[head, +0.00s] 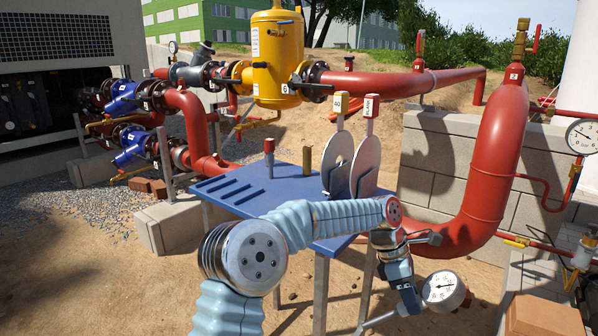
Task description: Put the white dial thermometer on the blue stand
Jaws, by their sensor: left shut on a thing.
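The white dial thermometer (440,287) has a round white face and a metal stem running down to the left. My left gripper (411,300) is shut on it, pointing down, and holds it off to the right of the blue stand and lower in the picture. The blue stand (232,205) is a flat blue table on grey legs, with slots at its left side. My left arm crosses in front of its near right part and hides some of it. My right gripper is not in view.
On the stand are a red-topped grey post (269,165), a brass piece (307,162) and two grey discs (366,167) with tagged handles. A thick red pipe (490,190) curves down at right. Another dial gauge (583,136) is at the right edge. The stand's left part is clear.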

